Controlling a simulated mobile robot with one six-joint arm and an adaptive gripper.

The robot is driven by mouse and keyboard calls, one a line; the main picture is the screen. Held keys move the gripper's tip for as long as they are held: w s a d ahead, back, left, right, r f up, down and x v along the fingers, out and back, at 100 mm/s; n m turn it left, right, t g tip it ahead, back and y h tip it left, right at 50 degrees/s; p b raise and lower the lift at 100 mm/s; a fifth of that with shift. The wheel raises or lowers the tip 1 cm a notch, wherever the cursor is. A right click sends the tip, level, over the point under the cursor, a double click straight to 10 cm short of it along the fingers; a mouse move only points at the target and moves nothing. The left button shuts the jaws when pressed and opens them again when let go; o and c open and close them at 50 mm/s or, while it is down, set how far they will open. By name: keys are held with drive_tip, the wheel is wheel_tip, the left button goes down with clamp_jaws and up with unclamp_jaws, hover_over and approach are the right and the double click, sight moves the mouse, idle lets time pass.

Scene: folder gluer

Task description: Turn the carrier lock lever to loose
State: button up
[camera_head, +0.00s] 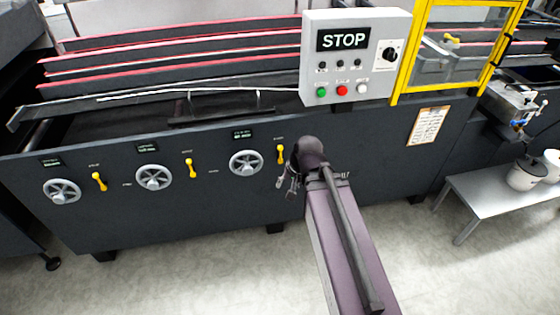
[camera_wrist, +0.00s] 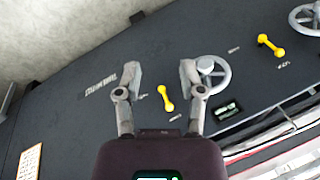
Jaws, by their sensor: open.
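Three small yellow levers stand out from the dark machine side, each to the right of a handwheel: left (camera_head: 99,181), middle (camera_head: 190,168) and right (camera_head: 281,154). Their labels are too small to read, so I cannot tell which is named carrier lock. My gripper (camera_head: 291,184) is just beside the right lever in the head view. In the wrist view, my gripper (camera_wrist: 160,72) is open and empty. The right lever (camera_wrist: 166,98) shows between its fingers, slightly tilted, with no contact visible. The middle lever (camera_wrist: 270,45) lies farther right there.
Grey handwheels sit at left (camera_head: 62,191), middle (camera_head: 153,177) and right (camera_head: 246,162); the right one (camera_wrist: 213,75) is close to one finger. A STOP control box (camera_head: 352,57) stands above. A low bench (camera_head: 495,190) is at right. Floor in front is clear.

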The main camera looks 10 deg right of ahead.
drive_tip(key=w+a+f+m+t+y+b, duration=0.3)
drive_tip(key=w+f+m+b, duration=0.2)
drive_tip(key=b, duration=0.3)
drive_tip(key=m+t+h+b, duration=0.2)
drive_tip(key=m+t+b, duration=1)
drive_tip(key=m+b, duration=1.2)
approach(280, 159)
drive_tip(key=s+d+r, duration=0.1)
drive_tip(key=s+r, duration=0.2)
drive_tip(key=shift+d+m+p, duration=0.1)
drive_tip(key=shift+m+p, duration=0.25)
drive_tip(key=shift+m, duration=0.05)
drive_tip(key=shift+w, duration=0.15)
drive_tip(key=shift+x, duration=6.75)
clamp_jaws()
